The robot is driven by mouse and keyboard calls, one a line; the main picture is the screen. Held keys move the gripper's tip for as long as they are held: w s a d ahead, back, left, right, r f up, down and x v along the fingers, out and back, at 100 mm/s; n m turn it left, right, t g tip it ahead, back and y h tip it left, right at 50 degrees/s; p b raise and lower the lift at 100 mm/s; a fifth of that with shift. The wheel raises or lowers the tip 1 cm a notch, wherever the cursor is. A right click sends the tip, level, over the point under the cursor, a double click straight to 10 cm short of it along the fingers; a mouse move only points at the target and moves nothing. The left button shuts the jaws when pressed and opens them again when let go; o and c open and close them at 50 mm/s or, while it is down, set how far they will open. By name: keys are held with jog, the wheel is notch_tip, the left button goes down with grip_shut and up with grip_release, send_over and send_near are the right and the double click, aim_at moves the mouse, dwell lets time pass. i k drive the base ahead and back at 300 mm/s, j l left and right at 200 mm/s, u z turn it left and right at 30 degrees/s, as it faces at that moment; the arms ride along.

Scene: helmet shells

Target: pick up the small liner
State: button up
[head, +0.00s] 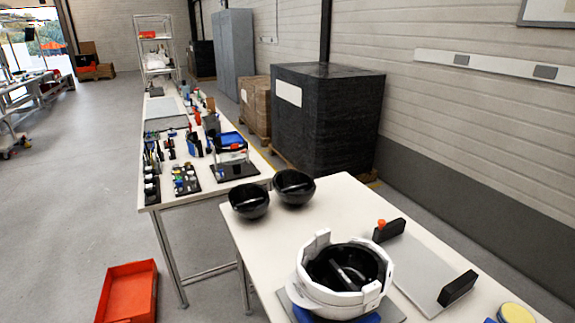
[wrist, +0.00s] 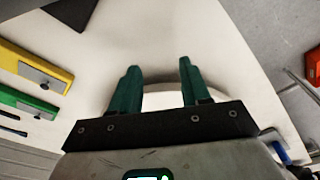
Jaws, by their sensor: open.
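Two black bowl-shaped liners, one on the left (head: 249,203) and one on the right (head: 294,190), stand side by side at the far left corner of the near table, each with a bar across its opening. They look close in size; I cannot tell which is the small one. A white helmet shell (head: 312,288) stands nearer, with a black barred piece (head: 372,264) inside. My gripper (wrist: 159,68) shows only in the wrist view, green fingers apart, with a pale curved surface behind them. No black liner is visible between the fingers.
The near table (head: 345,205) is clear between the liners and the shell. A grey plate (head: 422,268) with black end blocks lies right of the shell. An orange bin (head: 128,292) sits on the floor. Yellow (wrist: 32,66) and green (wrist: 25,101) pieces lie left in the wrist view.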

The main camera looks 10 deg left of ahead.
aim_at(250, 205)
jog(key=u, duration=0.4)
jog(key=i+j+u, duration=0.15)
jog(key=u, duration=0.2)
jog(key=i+j+u, duration=0.1)
jog(key=i+u, duration=0.35)
jog(key=u, duration=0.2)
jog(key=i+j+z, duration=0.1)
jog(key=i, duration=0.75)
jog(key=i+j+z, duration=0.1)
jog(key=i, duration=0.75)
jog(key=i+z, duration=0.2)
